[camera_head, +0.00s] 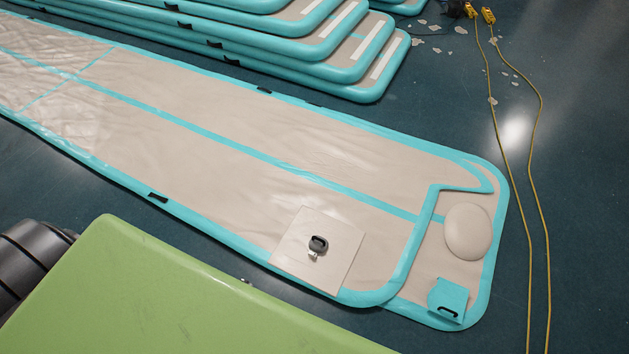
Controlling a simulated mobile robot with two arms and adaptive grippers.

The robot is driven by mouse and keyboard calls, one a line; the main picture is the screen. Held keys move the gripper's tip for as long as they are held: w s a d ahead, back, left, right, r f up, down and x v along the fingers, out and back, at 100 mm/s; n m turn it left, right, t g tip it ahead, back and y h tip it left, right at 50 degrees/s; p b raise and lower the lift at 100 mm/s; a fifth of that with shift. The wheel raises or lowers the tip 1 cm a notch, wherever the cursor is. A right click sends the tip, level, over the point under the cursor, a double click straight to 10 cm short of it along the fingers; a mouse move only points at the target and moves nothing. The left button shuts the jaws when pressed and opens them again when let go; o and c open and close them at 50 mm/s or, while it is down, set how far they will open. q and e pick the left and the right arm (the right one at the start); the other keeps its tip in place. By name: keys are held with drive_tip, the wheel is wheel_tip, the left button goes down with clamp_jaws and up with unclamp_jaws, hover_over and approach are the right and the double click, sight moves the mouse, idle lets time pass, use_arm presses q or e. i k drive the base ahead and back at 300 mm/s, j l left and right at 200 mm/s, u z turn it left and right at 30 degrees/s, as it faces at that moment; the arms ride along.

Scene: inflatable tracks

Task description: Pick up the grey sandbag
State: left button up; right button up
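A small dark grey bag-like weight (318,244) with a black loop on top sits on a square beige sheet (288,258); it looks like the grey sandbag. A small pale bit shows at its lower edge. The sheet lies on the near edge of a long beige and teal inflatable track (250,185). A flat-looking beige oval piece (468,231) lies on the track's right end. Neither of my grippers is in view.
A green block or mat (170,295) fills the near left, with dark grey ribbed cylinders (30,250) beside it. A teal piece with a black handle (448,300) lies at the track's right corner. Stacked tracks (375,75) stand behind. Yellow cords (540,200) cross the floor.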

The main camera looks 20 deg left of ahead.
sight(317, 242)
drive_tip(key=k+l+u, duration=0.15)
drive_tip(key=u, duration=0.3)
drive_tip(key=k+l+u, duration=0.2)
drive_tip(key=u, duration=0.25)
drive_tip(key=k+l, duration=0.1)
drive_tip(key=k, duration=0.6)
